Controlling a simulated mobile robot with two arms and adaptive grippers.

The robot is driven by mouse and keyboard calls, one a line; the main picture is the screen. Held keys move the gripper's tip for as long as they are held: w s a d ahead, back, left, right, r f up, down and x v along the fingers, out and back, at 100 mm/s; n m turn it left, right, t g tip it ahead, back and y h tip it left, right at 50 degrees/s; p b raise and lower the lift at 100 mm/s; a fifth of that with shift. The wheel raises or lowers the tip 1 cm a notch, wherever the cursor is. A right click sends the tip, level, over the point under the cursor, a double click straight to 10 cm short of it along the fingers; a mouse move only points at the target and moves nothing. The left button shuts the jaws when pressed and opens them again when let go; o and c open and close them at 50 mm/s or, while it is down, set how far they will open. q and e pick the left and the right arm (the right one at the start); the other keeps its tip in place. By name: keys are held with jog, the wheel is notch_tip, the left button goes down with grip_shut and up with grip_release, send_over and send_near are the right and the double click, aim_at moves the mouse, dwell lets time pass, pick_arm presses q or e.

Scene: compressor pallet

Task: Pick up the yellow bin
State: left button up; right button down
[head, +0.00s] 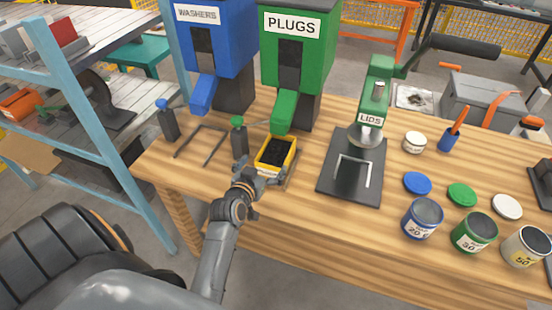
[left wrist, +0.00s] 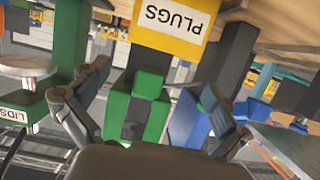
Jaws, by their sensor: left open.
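The yellow bin (head: 270,169) stands near the front edge of the wooden table, below the green PLUGS dispenser's spout. It holds dark contents. In the left wrist view, which is upside down, the bin's yellow front (left wrist: 165,43) with a white PLUGS label shows at the top. My left gripper (head: 262,177) is open just in front of the bin, fingers spread toward its front. In the wrist view the fingers (left wrist: 155,95) stand apart with nothing between them. I cannot tell whether either finger touches the bin. My right gripper is not in view.
The green dispenser (head: 285,60) and blue WASHERS dispenser (head: 217,45) stand behind. An empty dark frame (head: 200,142) lies further left. The LIDS press (head: 335,185) stands right, with several cans beyond. A blue shelf post (head: 95,120) rises left.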

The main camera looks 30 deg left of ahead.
pick_arm(q)
jog(key=p, duration=0.1)
send_over(276, 164)
notch_tip(276, 164, down, 4)
jog(key=shift+r, duration=0.25)
jog(key=shift+c, duration=0.2)
jog(key=c, duration=1.1)
jog(key=shift+r, duration=0.1)
jog(key=shift+c, duration=0.7)
jog(key=shift+r, duration=0.1)
